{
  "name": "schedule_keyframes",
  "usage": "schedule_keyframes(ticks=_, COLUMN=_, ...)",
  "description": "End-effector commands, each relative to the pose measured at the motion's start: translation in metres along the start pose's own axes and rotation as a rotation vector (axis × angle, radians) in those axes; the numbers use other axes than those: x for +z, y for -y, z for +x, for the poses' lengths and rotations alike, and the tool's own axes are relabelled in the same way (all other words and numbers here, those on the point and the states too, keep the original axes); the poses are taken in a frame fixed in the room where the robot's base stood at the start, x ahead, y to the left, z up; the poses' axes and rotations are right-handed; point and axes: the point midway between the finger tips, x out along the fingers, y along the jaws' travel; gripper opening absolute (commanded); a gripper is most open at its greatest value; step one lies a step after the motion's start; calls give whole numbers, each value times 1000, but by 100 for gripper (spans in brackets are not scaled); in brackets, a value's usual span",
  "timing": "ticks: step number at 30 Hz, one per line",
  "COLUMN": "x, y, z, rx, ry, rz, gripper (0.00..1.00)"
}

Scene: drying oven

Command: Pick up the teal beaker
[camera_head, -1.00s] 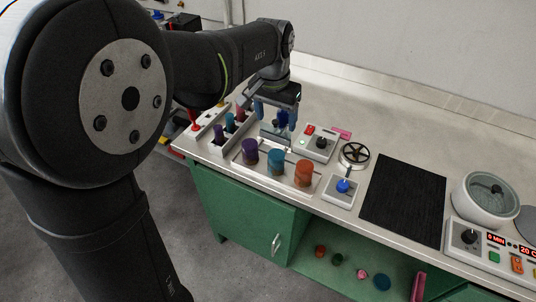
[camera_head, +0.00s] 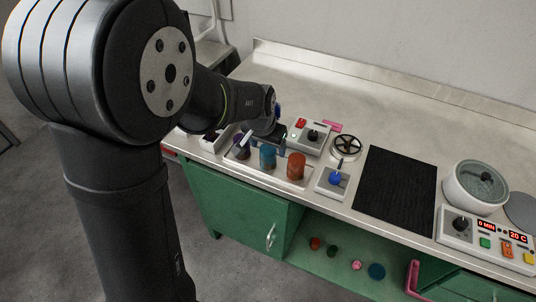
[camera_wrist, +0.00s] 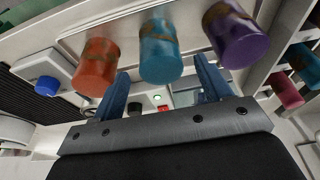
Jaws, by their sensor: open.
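The teal beaker (camera_head: 267,157) stands in a tray on the bench, between an orange beaker (camera_head: 296,166) on its right and a purple beaker (camera_head: 242,146) on its left. In the wrist view the teal beaker (camera_wrist: 160,50) is just beyond my gripper (camera_wrist: 163,78), roughly between the two blue fingers. The fingers are apart and nothing is held. The orange beaker (camera_wrist: 96,66) and purple beaker (camera_wrist: 238,38) flank it in that view. In the head view my gripper (camera_head: 262,140) is beside the beakers, partly hiding the purple one.
A control box with a red button (camera_head: 300,123), a round black-spoked dial (camera_head: 347,146) and a blue-knobbed box (camera_head: 335,179) stand to the right. A black mat (camera_head: 397,190) and a grey pot (camera_head: 475,187) lie further right. More tubes (camera_wrist: 286,92) sit beside the purple beaker in the wrist view.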

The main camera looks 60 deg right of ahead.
Motion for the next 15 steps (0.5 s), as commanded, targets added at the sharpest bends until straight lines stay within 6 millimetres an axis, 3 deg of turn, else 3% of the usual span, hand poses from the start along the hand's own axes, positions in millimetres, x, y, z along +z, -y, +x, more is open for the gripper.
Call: schedule_keyframes(ticks=15, x=4, y=2, z=53, rx=-1, ry=1, rz=0, gripper=71)
